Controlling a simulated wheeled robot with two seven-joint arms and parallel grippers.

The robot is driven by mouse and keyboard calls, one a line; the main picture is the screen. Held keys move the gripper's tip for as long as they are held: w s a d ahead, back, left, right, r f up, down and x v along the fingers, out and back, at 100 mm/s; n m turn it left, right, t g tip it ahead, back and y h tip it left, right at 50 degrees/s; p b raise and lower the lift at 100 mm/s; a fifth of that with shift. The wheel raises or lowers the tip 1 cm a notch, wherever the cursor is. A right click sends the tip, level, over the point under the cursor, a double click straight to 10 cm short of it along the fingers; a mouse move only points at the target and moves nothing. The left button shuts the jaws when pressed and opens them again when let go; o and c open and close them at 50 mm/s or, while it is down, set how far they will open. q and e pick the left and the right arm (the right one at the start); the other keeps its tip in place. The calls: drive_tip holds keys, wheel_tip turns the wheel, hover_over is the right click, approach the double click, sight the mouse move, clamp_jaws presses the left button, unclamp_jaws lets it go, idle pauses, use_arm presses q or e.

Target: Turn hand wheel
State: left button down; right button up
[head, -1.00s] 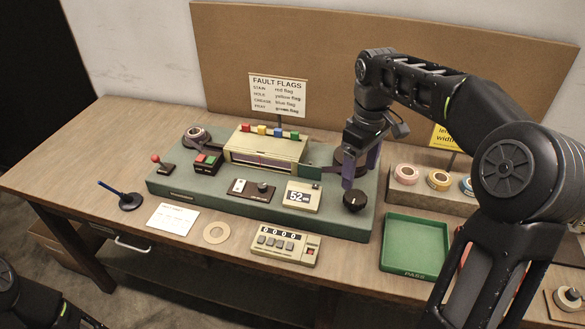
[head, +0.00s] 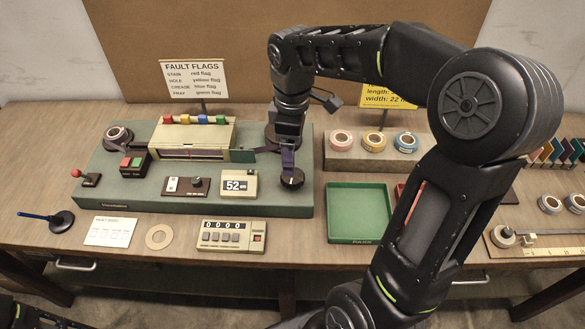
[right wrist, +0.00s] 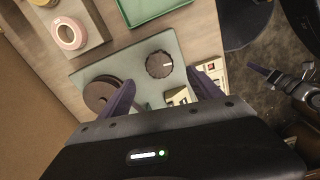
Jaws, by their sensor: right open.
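The hand wheel, a round black knob with a white mark (head: 292,178), sits at the right front of the green machine base (head: 240,202). It shows whole in the right wrist view (right wrist: 159,64), between and beyond the fingertips. My right gripper (head: 288,158) hangs pointing down, just behind and above the wheel. Its two purple fingers (right wrist: 165,85) are spread apart with nothing between them, and I see no contact with the wheel. What seems to be my left gripper (right wrist: 262,72) shows small at the right of the right wrist view; its opening is unclear.
A dark reel (right wrist: 102,95) stands close beside the wheel. A length display (head: 239,185) and a counter box (head: 233,236) are to its left. A green tray (head: 358,212) and tape rolls (head: 374,141) are to the right.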

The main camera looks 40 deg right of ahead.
sight(293, 181)
drive_tip(key=shift+f+p, duration=0.45)
drive_tip(key=shift+f, duration=3.45)
drive_tip(key=c, duration=1.4)
